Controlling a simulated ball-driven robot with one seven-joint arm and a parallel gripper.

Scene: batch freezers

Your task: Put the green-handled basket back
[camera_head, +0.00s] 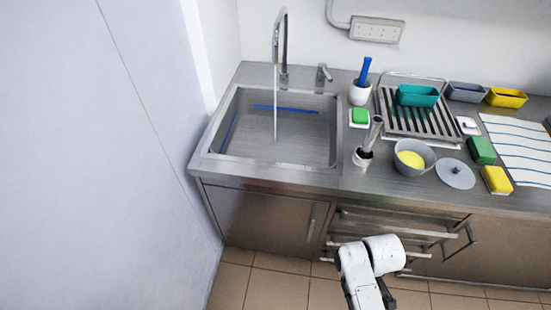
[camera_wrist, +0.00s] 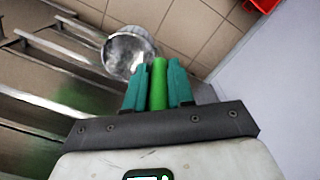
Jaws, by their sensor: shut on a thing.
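My gripper (camera_wrist: 158,82) shows in the wrist view with its two teal fingers shut on a bright green handle. The green-handled basket (camera_wrist: 128,50) is a round, silvery bowl-like shape beyond the fingertips. It hangs over the tiled floor beside metal rails. In the head view my white arm is low in front of the counter's open rail shelves, and both the gripper and the basket are hidden there.
Metal rails (camera_head: 390,228) run under the counter, right of the cabinet door (camera_head: 262,225). The sink (camera_head: 228,150) has running water. Cups, a grey bowl (camera_head: 402,164), sponges and trays crowd the counter's right side. A pale wall (camera_head: 100,170) stands left. A red object (camera_wrist: 262,5) lies on the floor.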

